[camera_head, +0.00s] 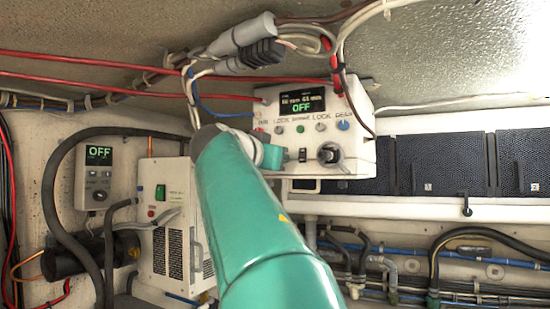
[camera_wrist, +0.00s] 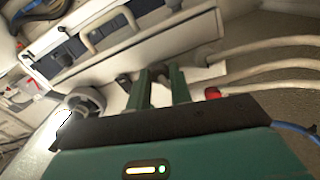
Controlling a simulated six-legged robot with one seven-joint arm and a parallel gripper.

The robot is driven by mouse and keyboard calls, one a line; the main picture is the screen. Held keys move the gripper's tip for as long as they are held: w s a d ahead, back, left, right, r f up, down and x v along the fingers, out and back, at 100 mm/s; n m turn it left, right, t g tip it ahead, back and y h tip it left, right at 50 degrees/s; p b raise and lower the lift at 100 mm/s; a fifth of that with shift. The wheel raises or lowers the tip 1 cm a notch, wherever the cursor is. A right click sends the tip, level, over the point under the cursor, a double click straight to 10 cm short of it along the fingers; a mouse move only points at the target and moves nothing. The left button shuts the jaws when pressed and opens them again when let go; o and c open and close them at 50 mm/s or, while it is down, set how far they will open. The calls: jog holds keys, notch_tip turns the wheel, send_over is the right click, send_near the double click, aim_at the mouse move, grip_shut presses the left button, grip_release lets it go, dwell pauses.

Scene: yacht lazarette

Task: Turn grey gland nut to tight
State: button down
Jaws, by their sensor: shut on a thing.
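My gripper shows in the wrist view (camera_wrist: 160,88) as two green fingers. They stand on either side of a small grey-brown part (camera_wrist: 158,73), which appears to be the grey gland nut, with a finger touching each side. Most of the nut is hidden by the fingers. In the head view my green arm reaches up to the lower left of the white control box (camera_head: 355,160), and its end hides the nut. The box's display (camera_head: 301,104) reads OFF in green. Any tight mark on the nut cannot be made out.
A grey round fitting with a dark centre (camera_head: 330,153) sits right of my gripper on the box. A red cap (camera_wrist: 212,93) is close to the right finger in the wrist view. Cables (camera_head: 240,60) hang above. A white unit (camera_head: 165,240) stands lower left.

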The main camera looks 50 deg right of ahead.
jog(key=shift+r+m, duration=0.15)
jog(key=shift+m, duration=0.35)
jog(key=c, duration=1.3)
grip_release()
jog(key=shift+o, duration=0.2)
jog(key=shift+a, duration=0.1)
jog(key=v, duration=1.3)
jog(key=shift+s+a, duration=0.2)
jog(key=shift+a, duration=0.1)
